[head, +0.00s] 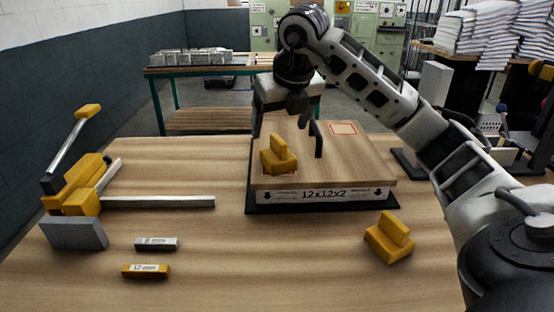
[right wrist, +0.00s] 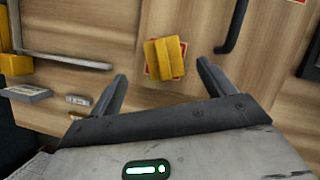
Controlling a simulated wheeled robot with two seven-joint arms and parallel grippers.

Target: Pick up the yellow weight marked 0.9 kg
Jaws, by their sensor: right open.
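One yellow weight (head: 278,157), a block with a raised grip, sits on the wooden-topped box (head: 350,170), over a red-outlined square. It also shows in the right wrist view (right wrist: 165,57), just beyond and between the fingertips. A second yellow weight (head: 390,238) stands on the table at the front right. I cannot read a 0.9 kg mark on either. My right gripper (head: 280,127) is open and empty above the box; the right wrist view shows its spread fingers (right wrist: 160,78). My left gripper is not in view.
A black bent handle (head: 318,140) stands on the box beside the weight. A yellow clamp-like tool (head: 80,185), a grey block (head: 74,234), and small grey (head: 157,244) and yellow (head: 146,271) bars lie at left. The table's front middle is clear.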

